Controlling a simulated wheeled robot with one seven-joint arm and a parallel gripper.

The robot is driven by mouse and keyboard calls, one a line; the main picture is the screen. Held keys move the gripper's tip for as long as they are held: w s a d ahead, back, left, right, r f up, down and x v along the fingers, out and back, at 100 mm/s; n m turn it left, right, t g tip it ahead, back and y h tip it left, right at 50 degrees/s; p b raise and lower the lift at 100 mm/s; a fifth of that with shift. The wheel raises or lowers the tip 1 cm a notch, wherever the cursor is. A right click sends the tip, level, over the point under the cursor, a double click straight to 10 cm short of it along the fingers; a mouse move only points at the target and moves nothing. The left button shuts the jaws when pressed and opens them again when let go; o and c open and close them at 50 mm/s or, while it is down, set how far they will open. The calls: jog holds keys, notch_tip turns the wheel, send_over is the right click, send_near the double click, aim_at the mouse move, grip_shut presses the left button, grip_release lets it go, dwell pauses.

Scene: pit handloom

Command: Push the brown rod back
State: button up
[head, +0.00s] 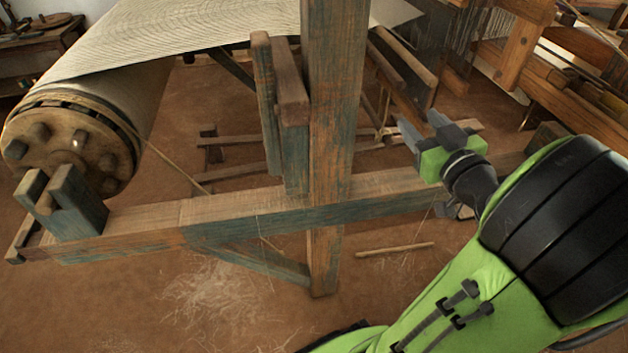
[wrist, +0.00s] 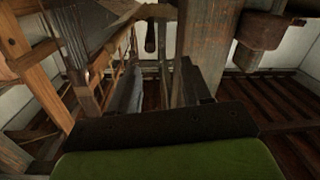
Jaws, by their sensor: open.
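My gripper (head: 427,131) is open and empty in the head view, held in the air to the right of the loom's thick upright post. Its two dark fingers also show apart in the wrist view (wrist: 161,88), pointing toward loom timbers. A thin light-brown rod (head: 395,249) lies on the earth floor below the long beam, well under my gripper and apart from it. I cannot tell which is the task's brown rod. Nothing touches my fingers.
The worn blue-brown post (head: 336,100) and long low beam (head: 240,205) stand close to my arm. The cloth roll (head: 75,135) is at the left. More loom timbers (head: 520,45) crowd the upper right. The floor (head: 180,290) in front is mostly clear.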

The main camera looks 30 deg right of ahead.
jog(key=w+a+n+g+y+p, duration=0.35)
jog(key=a+g+y+p, duration=0.2)
jog(key=a, duration=0.95)
jog(key=s+a+r+g+p, duration=0.2)
jog(key=s+a+g+p, duration=0.3)
jog(key=s+a+p, duration=0.1)
jog(key=shift+s+a+r, duration=0.25)
jog(key=shift+a+r, duration=0.15)
jog(key=shift+a, duration=0.3)
jog(key=shift+m, duration=0.25)
